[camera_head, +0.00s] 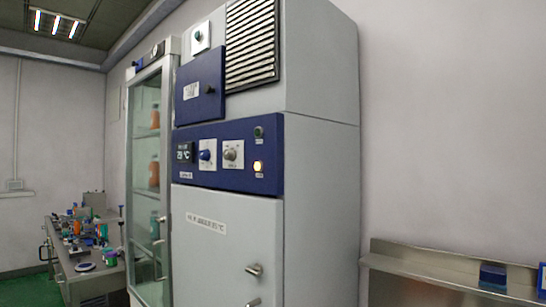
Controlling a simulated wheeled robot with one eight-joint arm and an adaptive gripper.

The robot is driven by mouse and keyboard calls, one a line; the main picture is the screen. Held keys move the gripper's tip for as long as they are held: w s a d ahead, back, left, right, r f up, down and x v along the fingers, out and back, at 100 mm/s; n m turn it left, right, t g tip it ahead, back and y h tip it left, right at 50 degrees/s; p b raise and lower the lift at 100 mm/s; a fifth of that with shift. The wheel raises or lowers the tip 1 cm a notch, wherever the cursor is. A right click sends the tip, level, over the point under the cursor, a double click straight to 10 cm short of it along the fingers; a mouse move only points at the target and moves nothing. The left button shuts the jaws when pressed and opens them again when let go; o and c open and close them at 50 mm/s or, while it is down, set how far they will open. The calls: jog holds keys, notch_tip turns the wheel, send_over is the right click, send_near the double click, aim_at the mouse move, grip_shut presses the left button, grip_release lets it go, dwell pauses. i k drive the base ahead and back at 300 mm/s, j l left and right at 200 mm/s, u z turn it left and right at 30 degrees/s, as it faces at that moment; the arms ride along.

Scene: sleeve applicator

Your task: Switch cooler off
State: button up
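A tall grey cabinet (232,240), apparently the cooler, stands in the middle of the head view, its door shut. A blue control panel (222,178) crosses its front. Labels on the panel are too small to read. My gripper is not in view.
A glass-door cabinet (147,185) with orange bottles stands close on the left. A cluttered workbench (82,268) is at the far left. A metal ledge (420,266) with a dark blue box (493,274) is at the right. Bare wall lies above the ledge.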

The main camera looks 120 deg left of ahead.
aim_at(230, 155)
jog(key=u, duration=4.1)
